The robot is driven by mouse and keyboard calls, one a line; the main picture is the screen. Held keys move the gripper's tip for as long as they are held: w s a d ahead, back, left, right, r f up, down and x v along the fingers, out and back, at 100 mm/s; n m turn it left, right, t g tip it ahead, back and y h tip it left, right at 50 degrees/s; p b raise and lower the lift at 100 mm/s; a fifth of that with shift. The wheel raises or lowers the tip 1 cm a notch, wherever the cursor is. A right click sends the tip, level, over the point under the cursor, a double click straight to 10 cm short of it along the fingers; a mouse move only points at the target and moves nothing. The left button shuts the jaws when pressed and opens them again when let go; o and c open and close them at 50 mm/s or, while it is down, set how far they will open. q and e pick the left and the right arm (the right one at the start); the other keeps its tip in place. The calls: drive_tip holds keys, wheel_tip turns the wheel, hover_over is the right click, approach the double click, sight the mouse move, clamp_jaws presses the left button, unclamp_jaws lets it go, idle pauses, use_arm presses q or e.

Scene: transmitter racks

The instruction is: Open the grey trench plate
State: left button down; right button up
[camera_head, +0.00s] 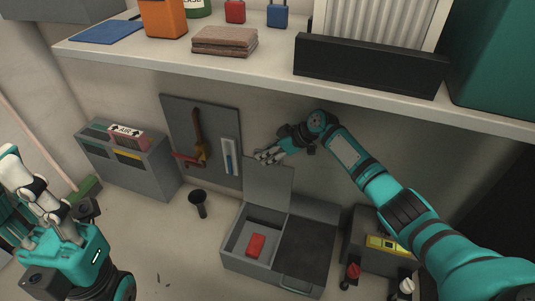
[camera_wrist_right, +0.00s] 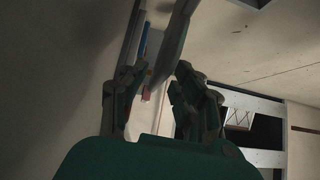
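A grey floor box (camera_head: 232,263) stands below the shelf. Its left half is open, with the grey plate (camera_head: 268,185) standing nearly upright at the back of the opening. A red block (camera_head: 256,245) lies inside. The right half is covered by a dark panel (camera_head: 305,250). My right gripper (camera_head: 268,155) is just above the plate's top edge; in the right wrist view its fingers (camera_wrist_right: 158,82) are apart, with a grey edge (camera_wrist_right: 172,50) showing between and beyond them. Whether they touch it I cannot tell. My left gripper (camera_head: 22,190) is at the left edge, away from the box.
A shelf (camera_head: 200,65) with folded brown cloths (camera_head: 224,41) and a black bar (camera_head: 370,65) overhangs the area. A tool board (camera_head: 178,115) hangs behind. A grey cabinet (camera_head: 150,175), a black cup (camera_head: 198,203) and a switch box (camera_head: 385,242) stand around the box.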

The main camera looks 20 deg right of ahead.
drive_tip(key=v, duration=1.2)
drive_tip(key=shift+f, duration=0.1)
